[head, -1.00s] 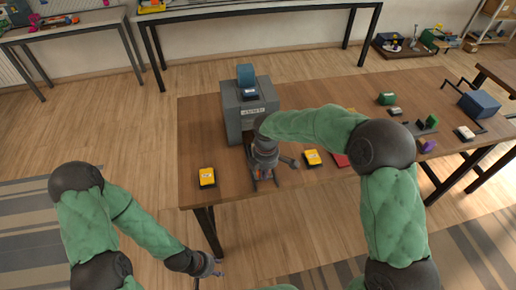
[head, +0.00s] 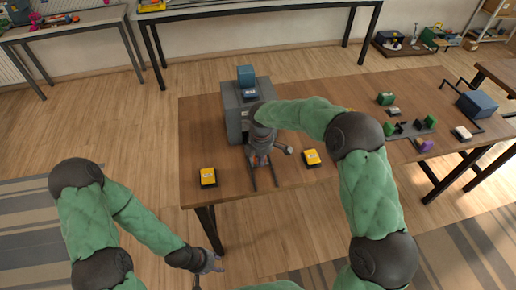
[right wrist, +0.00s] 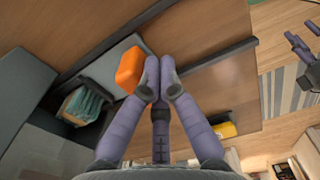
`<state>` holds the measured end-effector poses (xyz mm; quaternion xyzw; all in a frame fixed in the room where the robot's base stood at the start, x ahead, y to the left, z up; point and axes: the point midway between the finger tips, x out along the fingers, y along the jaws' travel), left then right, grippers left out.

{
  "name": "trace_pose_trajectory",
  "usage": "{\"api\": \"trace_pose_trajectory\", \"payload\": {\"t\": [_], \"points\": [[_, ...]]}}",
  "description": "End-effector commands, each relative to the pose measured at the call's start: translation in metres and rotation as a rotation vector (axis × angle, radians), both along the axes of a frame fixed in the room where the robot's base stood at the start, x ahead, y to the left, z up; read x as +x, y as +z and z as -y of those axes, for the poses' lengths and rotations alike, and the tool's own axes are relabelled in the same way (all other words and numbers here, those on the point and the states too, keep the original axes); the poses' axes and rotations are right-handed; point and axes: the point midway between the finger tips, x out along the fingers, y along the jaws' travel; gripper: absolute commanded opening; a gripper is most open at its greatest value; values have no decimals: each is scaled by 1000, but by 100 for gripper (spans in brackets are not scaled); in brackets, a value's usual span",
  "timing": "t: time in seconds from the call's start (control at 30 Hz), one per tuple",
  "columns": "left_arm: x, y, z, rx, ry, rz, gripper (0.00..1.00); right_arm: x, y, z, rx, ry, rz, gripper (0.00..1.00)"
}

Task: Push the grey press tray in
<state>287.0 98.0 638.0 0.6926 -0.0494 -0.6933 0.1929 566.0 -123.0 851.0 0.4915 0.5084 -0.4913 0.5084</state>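The grey press (head: 233,118) stands on the wooden table, with a blue block (head: 246,75) above it. Two dark rails (head: 274,176) run out from its front toward the near table edge. In the right wrist view, the grey press tray (right wrist: 104,72) lies at the press opening, with an orange block (right wrist: 130,70) at its outer end. My right gripper (right wrist: 159,62) is shut and empty. Its fingertips are beside the orange block; contact is unclear. In the head view, my right gripper (head: 262,160) hides the tray. My left gripper (head: 213,264) is low, away from the table; its fingers are unclear.
Yellow-topped boxes (head: 208,177) and (head: 311,158) lie on either side of the rails. A green block (head: 385,98), a grey holder (head: 412,128) and a blue box (head: 478,104) stand further right.

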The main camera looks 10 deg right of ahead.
Motion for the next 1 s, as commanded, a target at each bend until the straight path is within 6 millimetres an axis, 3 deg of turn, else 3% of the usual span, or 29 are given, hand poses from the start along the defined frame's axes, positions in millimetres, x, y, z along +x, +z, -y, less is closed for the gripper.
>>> {"api": "trace_pose_trajectory", "payload": {"t": [0.57, 1.0], "points": [[0, 12, 0, 0, 0, 0, 40, 36, 1, -1, 0, -1, 1, 0], [0, 13, 0, 0, 0, 0, 40, 40, 0, -1, 0, 0, -1, 0]]}}
